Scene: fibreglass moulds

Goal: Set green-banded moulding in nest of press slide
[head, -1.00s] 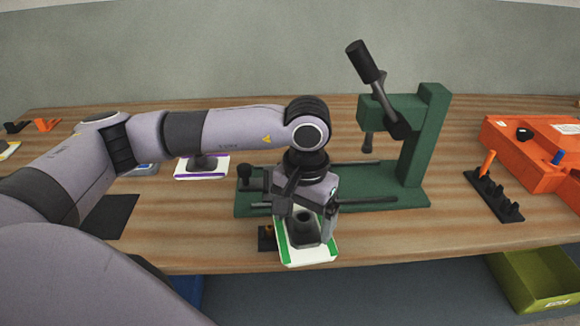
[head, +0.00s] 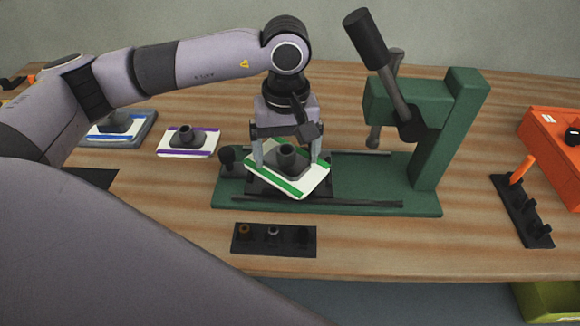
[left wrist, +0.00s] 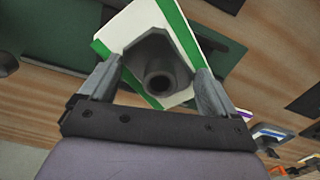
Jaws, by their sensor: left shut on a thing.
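The green-banded moulding (head: 306,183) is a white plate with green edge bands and a grey hollow boss. My left gripper (head: 290,162) is shut on its boss; the left wrist view shows a finger on each side of the boss (left wrist: 160,78). The moulding is tilted and turned askew over the dark slide (head: 262,186) of the green press (head: 425,150). It covers most of the slide, so the nest is hidden, and I cannot tell whether they touch. My right gripper is not in view.
A purple-banded moulding (head: 189,142) and a blue-banded one (head: 117,128) lie to the left. A black block with pegs (head: 274,240) sits in front of the press. A black rack with an orange tool (head: 522,210) and an orange case (head: 555,140) stand right.

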